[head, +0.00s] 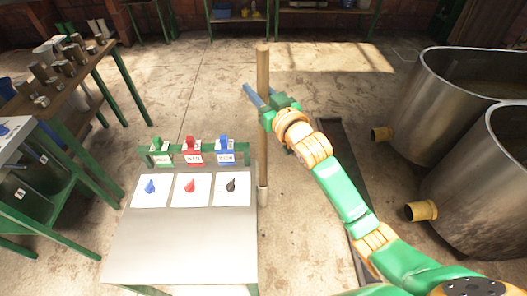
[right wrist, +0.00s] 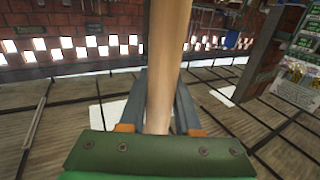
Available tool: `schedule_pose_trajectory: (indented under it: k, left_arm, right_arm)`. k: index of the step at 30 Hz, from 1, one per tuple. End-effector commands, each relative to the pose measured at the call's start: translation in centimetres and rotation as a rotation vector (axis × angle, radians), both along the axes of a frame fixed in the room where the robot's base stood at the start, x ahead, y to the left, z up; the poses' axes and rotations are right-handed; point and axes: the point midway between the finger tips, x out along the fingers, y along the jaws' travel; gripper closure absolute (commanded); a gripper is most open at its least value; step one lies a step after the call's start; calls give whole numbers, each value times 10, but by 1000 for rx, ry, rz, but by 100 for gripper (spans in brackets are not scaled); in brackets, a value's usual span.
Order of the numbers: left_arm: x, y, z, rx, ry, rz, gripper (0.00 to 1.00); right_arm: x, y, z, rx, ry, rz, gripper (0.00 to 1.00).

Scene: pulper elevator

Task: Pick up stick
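The stick (head: 263,140) is a long wooden pole with a grey lower end. It stands upright beside the right edge of the metal-topped table. My right gripper (head: 261,98) is at the upper part of the stick, with a blue finger on each side of it. In the right wrist view the stick (right wrist: 165,60) runs between the two fingers (right wrist: 160,105), which sit close against its sides and look shut on it. Whether the stick's lower end touches the floor or a holder cannot be told. My left gripper is not in view.
The metal-topped table (head: 180,250) holds three cards with blue, red and black cones, and green, red and blue switches behind. Large metal vats (head: 440,120) stand at right. A wooden bench (head: 85,70) with metal pieces stands at left. The floor behind the stick is mostly clear.

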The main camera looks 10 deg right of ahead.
Motion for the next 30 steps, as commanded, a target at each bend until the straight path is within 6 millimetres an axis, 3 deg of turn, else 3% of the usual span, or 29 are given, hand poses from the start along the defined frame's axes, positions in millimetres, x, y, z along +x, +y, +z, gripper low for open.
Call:
schedule_pose_trajectory:
  k: [1, 2, 30]
  left_arm:
    - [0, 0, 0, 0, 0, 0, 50]
    - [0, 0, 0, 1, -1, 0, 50]
    - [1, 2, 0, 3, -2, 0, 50]
  right_arm:
    - [0, 0, 0, 0, 0, 0, 92]
    - [0, 0, 0, 0, 0, 0, 100]
    - [0, 0, -1, -1, 2, 0, 100]
